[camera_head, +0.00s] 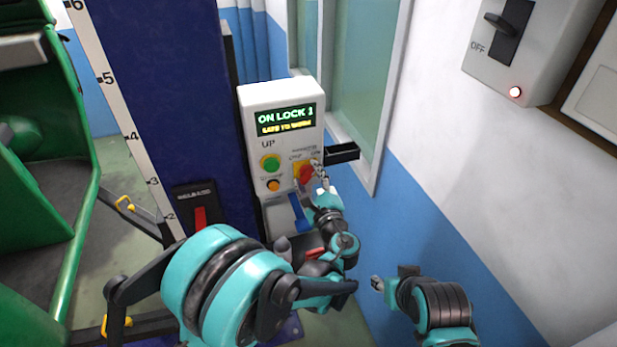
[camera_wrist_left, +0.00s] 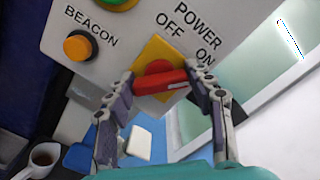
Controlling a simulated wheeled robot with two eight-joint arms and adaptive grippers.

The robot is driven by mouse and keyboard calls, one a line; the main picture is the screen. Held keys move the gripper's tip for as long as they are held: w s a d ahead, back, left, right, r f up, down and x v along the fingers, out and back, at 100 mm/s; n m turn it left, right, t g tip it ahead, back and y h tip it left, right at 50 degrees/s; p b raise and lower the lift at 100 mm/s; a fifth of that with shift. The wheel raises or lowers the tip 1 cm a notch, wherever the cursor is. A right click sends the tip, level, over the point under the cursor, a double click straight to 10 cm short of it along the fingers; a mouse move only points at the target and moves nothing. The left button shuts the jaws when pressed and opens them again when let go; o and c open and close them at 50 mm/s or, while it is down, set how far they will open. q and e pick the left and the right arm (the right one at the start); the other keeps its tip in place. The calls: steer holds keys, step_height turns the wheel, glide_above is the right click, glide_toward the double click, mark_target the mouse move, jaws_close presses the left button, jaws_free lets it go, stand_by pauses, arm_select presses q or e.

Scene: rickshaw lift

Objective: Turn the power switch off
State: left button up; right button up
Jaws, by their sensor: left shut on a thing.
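The power switch (camera_head: 306,174) is a red rotary handle on a yellow plate on the white control box (camera_head: 247,103). In the left wrist view the red handle (camera_wrist_left: 158,82) lies nearly level across the picture, below the OFF and ON labels. My left gripper (camera_head: 319,177) is at the switch. In the left wrist view its two fingers (camera_wrist_left: 162,79) are shut on the handle, one at each end. The box display reads "ON LOCK 1" in green. My right gripper (camera_head: 378,284) is low at the right, away from the box; its finger opening is unclear.
A green button (camera_head: 270,162) and an orange beacon button (camera_head: 273,185) sit left of the switch. A small black tray (camera_head: 342,152) juts out at the right. A wall box (camera_head: 480,65) has a black lever, an OFF label and a lit red lamp. A green rickshaw (camera_head: 35,200) stands left.

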arm_select(q)
steer(key=n+b, duration=0.2)
steer(key=n, duration=0.1)
steer(key=shift+w+f+n+b, duration=0.1)
steer(key=shift+n+b, duration=0.2)
steer(key=n+b, duration=0.2)
steer(key=n, duration=0.1)
steer(key=shift+n, duration=0.3)
steer(key=n+b, duration=0.1)
steer(key=n, duration=0.3)
steer(key=shift+b, duration=0.35)
steer(key=shift+n+b, duration=0.6)
steer(key=shift+n, duration=1.7)
steer(key=o, duration=1.2)
steer(key=shift+w, duration=0.1)
steer(key=shift+c, duration=0.2)
